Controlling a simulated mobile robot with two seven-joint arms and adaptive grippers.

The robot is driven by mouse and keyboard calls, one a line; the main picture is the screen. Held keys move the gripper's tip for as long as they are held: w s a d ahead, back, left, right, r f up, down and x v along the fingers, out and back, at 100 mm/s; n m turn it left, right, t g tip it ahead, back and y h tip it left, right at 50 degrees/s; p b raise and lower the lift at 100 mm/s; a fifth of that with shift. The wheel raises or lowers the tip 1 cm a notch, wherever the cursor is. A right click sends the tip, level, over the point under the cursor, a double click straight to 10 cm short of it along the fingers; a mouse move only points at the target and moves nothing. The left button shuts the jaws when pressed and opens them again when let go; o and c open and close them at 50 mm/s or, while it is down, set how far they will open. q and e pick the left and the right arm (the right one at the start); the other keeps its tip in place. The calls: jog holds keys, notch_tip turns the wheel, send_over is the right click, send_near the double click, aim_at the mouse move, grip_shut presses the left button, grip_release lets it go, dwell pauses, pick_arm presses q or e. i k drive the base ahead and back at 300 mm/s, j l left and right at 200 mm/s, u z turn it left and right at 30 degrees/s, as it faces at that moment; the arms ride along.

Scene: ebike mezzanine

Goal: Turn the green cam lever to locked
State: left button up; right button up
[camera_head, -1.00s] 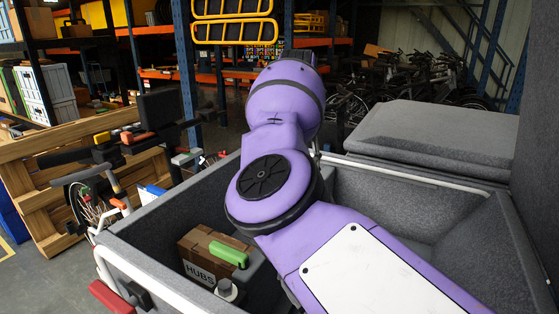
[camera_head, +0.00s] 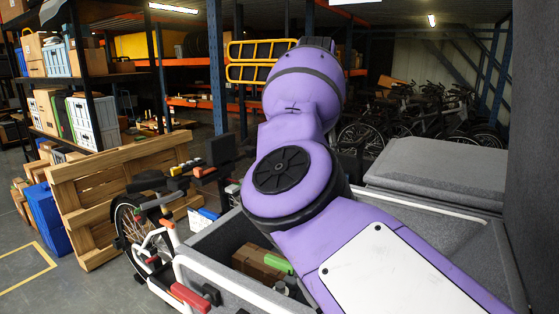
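A green lever-like piece (camera_head: 277,262) shows inside the grey cargo box (camera_head: 219,237) of a bike, at its left end. It appears over or beside a brown carton (camera_head: 256,262); I cannot tell whether they touch. My purple arm covers the right side of this area, so the lever's pivot and any lock marks are not readable. My purple arm comes in from the lower right and reaches up and away across the cargo box. Its gripper is hidden beyond the arm. My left gripper is out of the picture.
A red-gripped handle (camera_head: 190,298) and a white frame rail stand at the box's near left corner. The bike's handlebar and wheel are at left, before a wooden pallet (camera_head: 118,192). A grey lid (camera_head: 437,172) lies at right. Open floor shows at far left.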

aim_at(280, 266)
jog(key=k+j, duration=0.8)
jog(key=k, duration=0.05)
